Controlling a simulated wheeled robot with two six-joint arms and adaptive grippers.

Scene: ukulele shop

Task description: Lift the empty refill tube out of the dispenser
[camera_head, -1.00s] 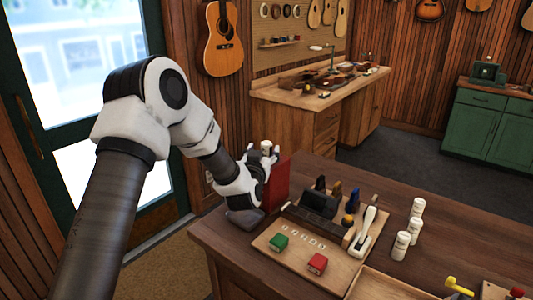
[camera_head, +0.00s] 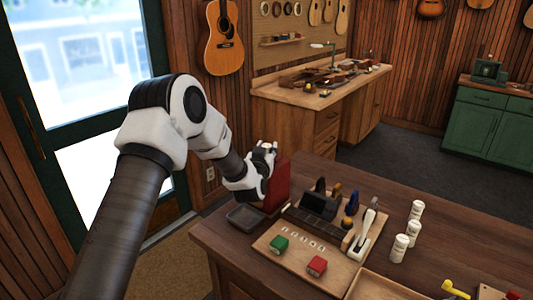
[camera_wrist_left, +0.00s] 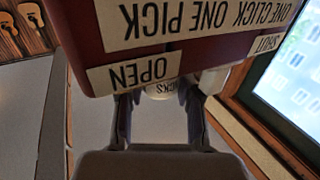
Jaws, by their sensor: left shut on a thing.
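The red dispenser (camera_head: 278,187) stands at the near table's far left corner, with a dark tray (camera_head: 245,217) at its foot. In the left wrist view its red front (camera_wrist_left: 200,52) fills the top, with upside-down labels reading OPEN, SHUT and ONE CLICK ONE PICK. My left gripper (camera_head: 266,150) is beside the dispenser's upper part. It is shut on the refill tube (camera_wrist_left: 163,89), a white piece with dark lettering between the fingers, mostly hidden by the dispenser. I cannot tell whether the tube is clear of the dispenser. My right gripper is not in view.
A shallow wooden tray (camera_head: 372,286) lies at the front.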

